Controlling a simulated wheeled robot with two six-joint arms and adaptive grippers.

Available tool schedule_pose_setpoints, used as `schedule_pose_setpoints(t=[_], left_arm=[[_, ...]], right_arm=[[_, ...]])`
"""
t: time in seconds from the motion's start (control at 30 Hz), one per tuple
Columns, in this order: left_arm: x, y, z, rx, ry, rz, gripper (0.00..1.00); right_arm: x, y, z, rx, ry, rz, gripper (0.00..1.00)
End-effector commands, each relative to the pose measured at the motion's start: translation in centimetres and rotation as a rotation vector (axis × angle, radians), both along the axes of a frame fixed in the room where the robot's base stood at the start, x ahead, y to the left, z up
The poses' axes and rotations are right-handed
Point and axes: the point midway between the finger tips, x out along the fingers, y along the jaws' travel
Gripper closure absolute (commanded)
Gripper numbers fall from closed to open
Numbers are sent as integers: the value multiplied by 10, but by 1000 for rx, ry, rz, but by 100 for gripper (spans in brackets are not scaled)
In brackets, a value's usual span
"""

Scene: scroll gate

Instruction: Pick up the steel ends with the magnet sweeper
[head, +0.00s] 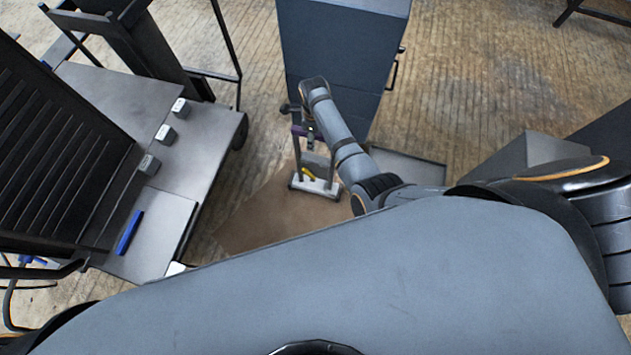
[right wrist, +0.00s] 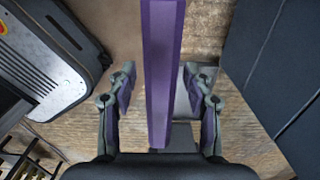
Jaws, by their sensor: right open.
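The magnet sweeper (head: 317,186) stands upright on a brown mat on the floor in the head view. It has a pale base, grey uprights, a yellow part low down and a purple handle (head: 299,131) on top. My right gripper (head: 309,133) is at the handle. In the right wrist view the purple handle (right wrist: 162,40) runs between the open fingers of my right gripper (right wrist: 160,74), with gaps on both sides. I cannot make out any steel ends. My left gripper is not in view.
The brown mat (head: 255,215) lies around the sweeper. A dark blue-grey cabinet (head: 340,50) stands just behind. A grey bench (head: 200,140) with several small pale blocks and a blue bar (head: 129,233) is at the left. Wooden floor (head: 500,80) is clear at the upper right.

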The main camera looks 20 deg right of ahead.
Motion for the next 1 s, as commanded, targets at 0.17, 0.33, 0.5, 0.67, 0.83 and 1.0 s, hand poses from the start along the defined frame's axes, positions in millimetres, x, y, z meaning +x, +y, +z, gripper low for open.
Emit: schedule_pose_setpoints(t=[0.17, 0.33, 0.5, 0.67, 0.83, 1.0], left_arm=[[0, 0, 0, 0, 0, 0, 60], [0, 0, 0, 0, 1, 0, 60], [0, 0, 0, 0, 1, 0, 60], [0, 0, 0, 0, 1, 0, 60], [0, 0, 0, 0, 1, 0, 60], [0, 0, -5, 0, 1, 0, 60]], right_arm=[[0, 0, 0, 0, 0, 0, 65], [0, 0, 0, 0, 0, 0, 88], [0, 0, 0, 0, 0, 0, 100], [2, 0, 2, 0, -5, 0, 100], [2, 0, 2, 0, -5, 0, 100], [2, 0, 6, 1, -6, 0, 100]])
